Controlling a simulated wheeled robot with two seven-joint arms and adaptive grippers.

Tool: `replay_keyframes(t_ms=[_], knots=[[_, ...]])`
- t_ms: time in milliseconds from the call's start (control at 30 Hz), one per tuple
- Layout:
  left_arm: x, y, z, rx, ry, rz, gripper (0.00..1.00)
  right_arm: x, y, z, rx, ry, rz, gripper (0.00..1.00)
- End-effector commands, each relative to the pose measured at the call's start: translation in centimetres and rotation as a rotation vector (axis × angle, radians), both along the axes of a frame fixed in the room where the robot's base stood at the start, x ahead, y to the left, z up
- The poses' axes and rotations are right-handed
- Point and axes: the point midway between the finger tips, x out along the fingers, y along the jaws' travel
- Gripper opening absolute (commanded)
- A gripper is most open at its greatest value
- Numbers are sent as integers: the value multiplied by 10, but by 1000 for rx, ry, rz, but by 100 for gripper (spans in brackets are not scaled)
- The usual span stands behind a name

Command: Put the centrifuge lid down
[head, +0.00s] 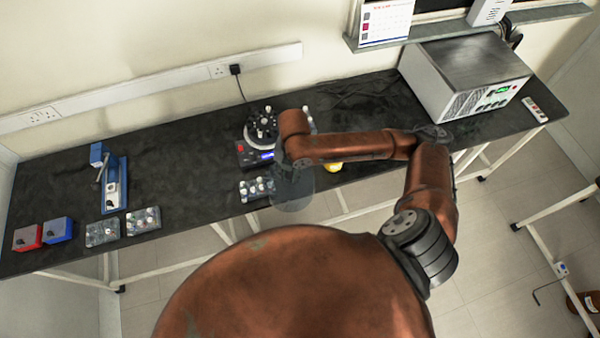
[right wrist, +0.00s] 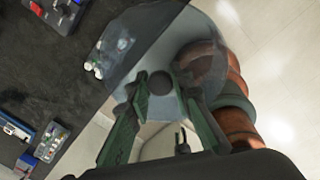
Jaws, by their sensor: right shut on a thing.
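The clear centrifuge lid (head: 293,192) hangs from my right gripper (head: 288,167) beyond the bench's front edge, over the floor. In the right wrist view the lid (right wrist: 207,48) is a see-through round cover. The fingers of my right gripper (right wrist: 161,88) are shut on its dark round knob. The centrifuge (head: 262,126) stands uncovered on the bench behind my right gripper, with its rotor, tubes and a blue display showing. My right forearm hides part of the bench beside it. My left gripper is not in view.
A tube rack (head: 257,188) sits at the bench's front edge, close to the lid. More racks (head: 143,220), a blue device (head: 113,185) and red and blue boxes stand left. A grey instrument (head: 465,75) stands right. Bare black bench (head: 190,160) lies left of the centrifuge.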

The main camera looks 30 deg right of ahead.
Motion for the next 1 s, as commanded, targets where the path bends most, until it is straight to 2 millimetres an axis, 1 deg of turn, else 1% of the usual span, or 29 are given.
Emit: replay_keyframes(t_ms=[100,167,267,300,433,600,700,800,900,1000], knots=[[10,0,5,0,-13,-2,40,-4,0,1,0,-1,89,0],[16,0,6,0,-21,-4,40,-3,-2,-1,0,0,110,0],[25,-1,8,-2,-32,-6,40,5,-11,-7,1,1,121,0],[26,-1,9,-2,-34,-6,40,11,-16,-10,-1,1,120,0],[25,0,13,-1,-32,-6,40,32,-38,-23,0,3,118,0],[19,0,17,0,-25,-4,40,62,-65,-41,0,1,117,0],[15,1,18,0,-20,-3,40,72,-75,-62,2,3,119,0],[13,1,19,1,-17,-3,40,81,-85,-78,1,3,120,0],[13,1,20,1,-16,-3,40,88,-90,-88,2,2,122,0],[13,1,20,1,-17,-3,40,91,-93,-93,2,-1,123,0]])
